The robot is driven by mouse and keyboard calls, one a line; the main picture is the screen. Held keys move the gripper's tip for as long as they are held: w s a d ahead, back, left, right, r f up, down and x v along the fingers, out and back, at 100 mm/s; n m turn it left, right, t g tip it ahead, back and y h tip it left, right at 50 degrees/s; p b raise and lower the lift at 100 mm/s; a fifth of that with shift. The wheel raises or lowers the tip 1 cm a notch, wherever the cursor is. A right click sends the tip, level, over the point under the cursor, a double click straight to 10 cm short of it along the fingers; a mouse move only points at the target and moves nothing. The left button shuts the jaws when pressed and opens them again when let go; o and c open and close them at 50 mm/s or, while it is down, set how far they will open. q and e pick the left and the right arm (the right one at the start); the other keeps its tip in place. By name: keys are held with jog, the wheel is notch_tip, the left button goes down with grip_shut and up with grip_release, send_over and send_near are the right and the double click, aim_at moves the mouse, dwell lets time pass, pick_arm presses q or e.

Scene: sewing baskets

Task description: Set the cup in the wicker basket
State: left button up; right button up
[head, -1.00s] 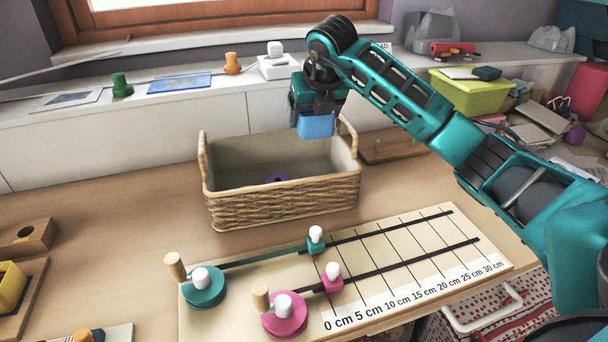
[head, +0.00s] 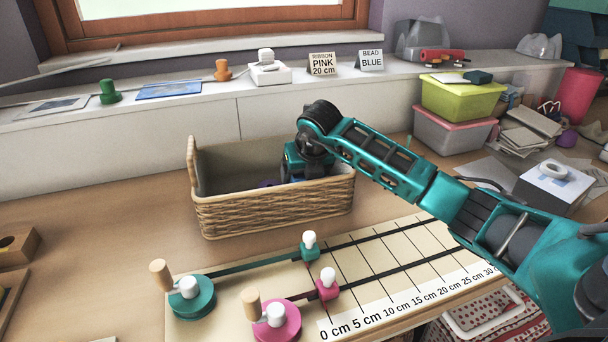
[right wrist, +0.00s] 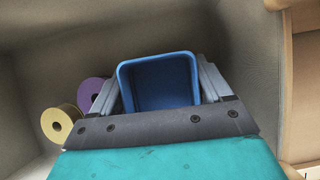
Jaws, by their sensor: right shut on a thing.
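The wicker basket (head: 270,212) stands on the table in the middle of the head view, with a grey lining. My right gripper (head: 297,168) is lowered into its right part, its lower end hidden by the front wall. In the right wrist view the blue cup (right wrist: 158,84) is between the two fingers, its open mouth facing the camera, and the gripper is shut on it. I cannot tell whether the cup touches the basket floor. My left gripper is not in view.
Inside the basket, a purple spool (right wrist: 90,92) and a yellow spool (right wrist: 58,122) lie left of the cup in the right wrist view. A ribbon measuring board (head: 400,250) lies in front of the basket. A green bin (head: 462,97) stands back right.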

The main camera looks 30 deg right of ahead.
jog(key=shift+f, duration=0.15)
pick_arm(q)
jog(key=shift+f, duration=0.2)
pick_arm(e)
jog(key=o, duration=0.8)
jog(key=shift+c, duration=0.2)
jog(key=shift+r, duration=0.3)
pick_arm(q)
jog(key=p, duration=0.1)
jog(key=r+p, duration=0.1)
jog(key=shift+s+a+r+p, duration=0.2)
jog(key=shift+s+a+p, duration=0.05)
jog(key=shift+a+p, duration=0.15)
pick_arm(e)
jog(key=v, duration=1.2)
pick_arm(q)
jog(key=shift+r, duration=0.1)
pick_arm(e)
jog(key=shift+s+a+f, duration=0.1)
jog(key=shift+f, duration=0.1)
